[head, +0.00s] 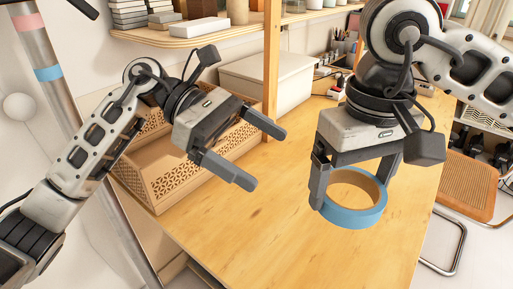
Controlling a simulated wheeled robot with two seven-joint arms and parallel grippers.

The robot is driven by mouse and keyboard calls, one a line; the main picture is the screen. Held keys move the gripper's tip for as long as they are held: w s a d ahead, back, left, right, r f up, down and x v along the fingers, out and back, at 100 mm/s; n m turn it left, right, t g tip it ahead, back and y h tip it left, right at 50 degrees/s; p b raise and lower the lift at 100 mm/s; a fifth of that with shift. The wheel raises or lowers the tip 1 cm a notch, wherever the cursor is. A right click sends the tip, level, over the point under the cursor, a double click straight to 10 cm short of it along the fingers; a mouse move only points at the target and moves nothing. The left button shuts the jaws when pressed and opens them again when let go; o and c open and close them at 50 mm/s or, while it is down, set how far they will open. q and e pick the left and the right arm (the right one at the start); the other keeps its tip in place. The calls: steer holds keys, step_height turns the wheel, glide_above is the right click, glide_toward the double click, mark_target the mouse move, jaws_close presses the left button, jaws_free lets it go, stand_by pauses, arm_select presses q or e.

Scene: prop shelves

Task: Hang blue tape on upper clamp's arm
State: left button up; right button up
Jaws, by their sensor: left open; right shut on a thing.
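The blue tape (352,217) is a roll with a tan inner core, held above the wooden table by my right gripper (352,186). The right fingers point down and are shut on the roll, one at its left side and one at its right rear. My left gripper (265,158) is open and empty, left of the tape, with its fingers pointing right. A metal pole (36,50) with a pink and a blue band stands at the far left. A dark bar (84,8) shows at the top left edge; I cannot tell whether it is a clamp's arm.
The wooden table (300,245) is clear below the tape. A patterned wooden tray (165,185) lies behind my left arm, and a white box (265,75) stands behind it. A wooden post (271,55) supports a loaded shelf (190,40). A woven chair (465,185) is at right.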

arm_select(q)
steer(key=x, duration=1)
steer(key=shift+d+f, duration=0.15)
steer(key=c, duration=0.8)
arm_select(e)
steer(key=o, duration=0.8)
steer(key=shift+r, duration=0.1)
step_height(320, 180, up, 12)
steer(key=shift+f, duration=0.1)
